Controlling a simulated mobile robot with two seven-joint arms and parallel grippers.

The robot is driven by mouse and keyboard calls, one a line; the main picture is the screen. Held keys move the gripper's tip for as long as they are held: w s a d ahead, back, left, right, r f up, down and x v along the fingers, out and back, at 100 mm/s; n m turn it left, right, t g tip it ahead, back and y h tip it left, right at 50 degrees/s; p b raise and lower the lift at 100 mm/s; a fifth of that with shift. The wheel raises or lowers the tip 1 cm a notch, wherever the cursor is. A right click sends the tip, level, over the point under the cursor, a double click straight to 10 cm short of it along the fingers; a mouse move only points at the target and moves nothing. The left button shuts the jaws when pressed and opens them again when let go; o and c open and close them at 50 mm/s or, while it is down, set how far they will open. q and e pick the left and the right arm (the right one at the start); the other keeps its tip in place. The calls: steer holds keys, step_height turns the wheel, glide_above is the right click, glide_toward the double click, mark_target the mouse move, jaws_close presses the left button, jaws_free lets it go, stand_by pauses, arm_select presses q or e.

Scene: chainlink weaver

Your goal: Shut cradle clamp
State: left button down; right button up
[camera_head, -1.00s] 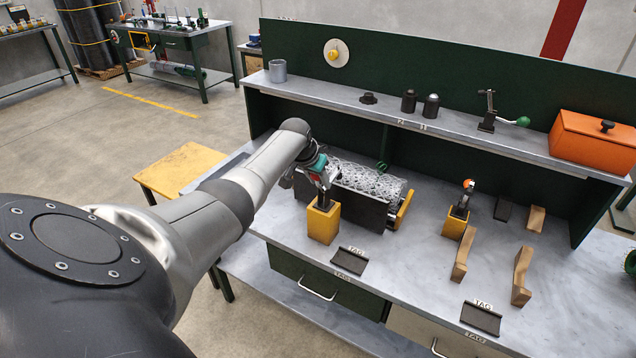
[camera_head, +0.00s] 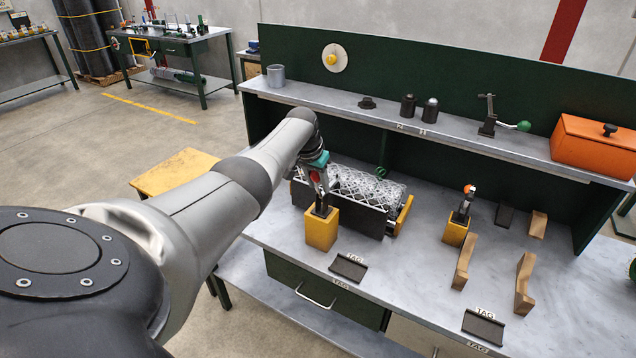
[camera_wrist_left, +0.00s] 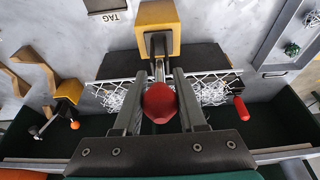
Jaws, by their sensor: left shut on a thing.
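The cradle (camera_head: 352,211) is a long dark trough on the bench with pale wire mesh (camera_head: 366,187) in it. A clamp on a yellow block (camera_head: 321,230) stands at its front side. My left gripper (camera_head: 315,181) is above that block, closed around the clamp's red knob. In the left wrist view the red knob (camera_wrist_left: 160,103) sits between the two fingers, with the yellow block (camera_wrist_left: 158,22) and black cradle wall (camera_wrist_left: 112,61) beyond. My right gripper is not in view.
A second yellow block (camera_head: 456,232) with an orange-knobbed clamp stands to the right, near wooden pieces (camera_head: 465,261). A shelf (camera_head: 345,108) at the back carries an orange box (camera_head: 594,146) and small parts.

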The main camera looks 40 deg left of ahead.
arm_select(q)
steer(key=shift+c, duration=2.4)
jaws_free()
steer(key=shift+w, duration=0.1)
steer(key=shift+s+r+p, duration=0.2)
steer(key=shift+r+p, duration=0.25)
steer(key=shift+r, duration=0.15)
steer(key=p+v, duration=0.1)
steer(key=v, duration=0.2)
steer(key=shift+s+r+p, duration=0.15)
steer(key=shift+r+p, duration=0.15)
steer(key=shift+r, duration=0.1)
steer(key=a+v, duration=0.1)
steer(key=v, duration=0.9)
steer(key=shift+d, duration=0.55)
steer(key=shift+s, duration=0.1)
